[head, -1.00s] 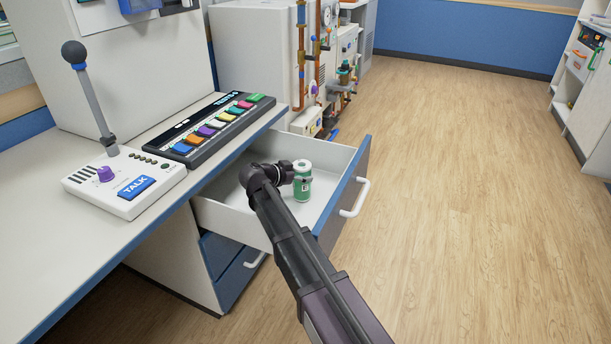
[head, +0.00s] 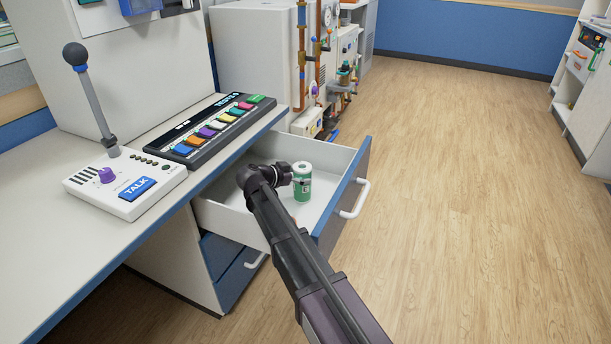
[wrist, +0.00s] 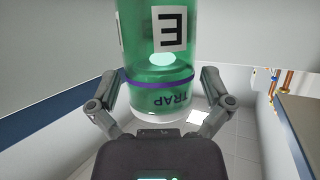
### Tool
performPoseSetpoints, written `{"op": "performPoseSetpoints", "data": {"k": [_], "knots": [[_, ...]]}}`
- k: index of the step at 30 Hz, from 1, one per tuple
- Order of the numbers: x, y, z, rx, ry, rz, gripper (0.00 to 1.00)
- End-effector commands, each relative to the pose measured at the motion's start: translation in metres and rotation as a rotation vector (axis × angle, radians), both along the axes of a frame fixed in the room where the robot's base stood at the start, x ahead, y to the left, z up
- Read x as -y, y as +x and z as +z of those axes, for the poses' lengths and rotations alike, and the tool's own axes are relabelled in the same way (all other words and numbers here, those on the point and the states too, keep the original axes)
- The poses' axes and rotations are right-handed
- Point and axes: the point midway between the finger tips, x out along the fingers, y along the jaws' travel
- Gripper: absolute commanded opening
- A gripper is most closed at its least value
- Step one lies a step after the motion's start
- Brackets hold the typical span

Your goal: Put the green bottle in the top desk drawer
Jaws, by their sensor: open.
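The green bottle (head: 302,187), with a pale top, stands upright inside the open top desk drawer (head: 329,216). In the wrist view the bottle (wrist: 160,55) fills the upper middle, with a dark band and the letters "TRAP" and "E" on it. My gripper (wrist: 160,80) is open, with one finger on each side of the bottle's outline and clear space beside it. In the head view my wrist is just left of the bottle, over the drawer, and the fingers are hard to make out. The bottle's base appears to rest on the drawer floor.
The desk top (head: 60,255) lies left of the drawer, with a white talk box (head: 125,185) and a keyboard of coloured keys (head: 210,130). A closed lower drawer (head: 238,270) is below. Piped equipment (head: 320,60) stands behind. The wooden floor at right is clear.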

Motion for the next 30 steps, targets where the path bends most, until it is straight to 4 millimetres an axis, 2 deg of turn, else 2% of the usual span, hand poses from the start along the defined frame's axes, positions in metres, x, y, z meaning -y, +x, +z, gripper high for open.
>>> {"op": "performPoseSetpoints", "data": {"k": [9,15,30], "knots": [[-0.028,-0.027,0.019,0.000,0.000,0.000,1.00],[-0.041,-0.038,0.024,0.000,0.000,0.000,1.00],[-0.043,-0.041,0.025,0.000,0.000,-0.001,1.00]]}}
